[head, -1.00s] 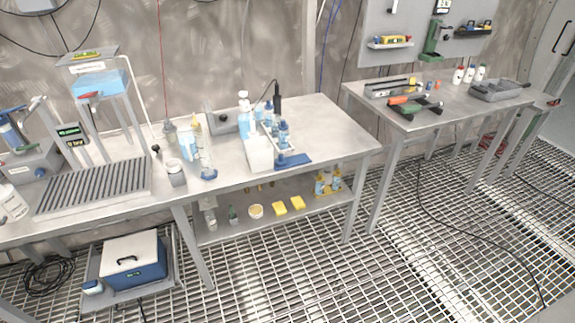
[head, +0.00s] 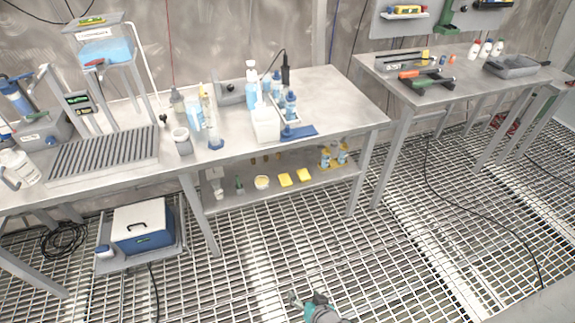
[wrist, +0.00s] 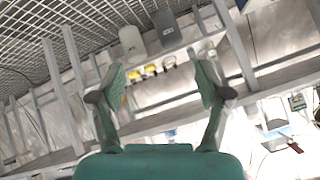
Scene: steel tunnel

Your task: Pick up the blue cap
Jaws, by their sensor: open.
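A very small blue piece (head: 443,60), possibly the blue cap, sits on the right bench beside a small orange piece (head: 452,59); it is too small to be sure. Blue tops also show on bottles (head: 291,104) at the white caddy on the middle bench. My green gripper (head: 314,303) shows at the bottom edge of the head view, over the floor grating and well apart from the benches. In the wrist view my gripper (wrist: 160,84) has its two fingers spread wide with nothing between them. No blue cap can be made out in the wrist view.
The middle bench (head: 340,95) holds bottles, a white caddy (head: 266,126) and a blue tray. Its lower shelf carries yellow pieces (head: 285,180). A blue and white box (head: 143,229) stands low at left. A cable crosses the otherwise open grating at right.

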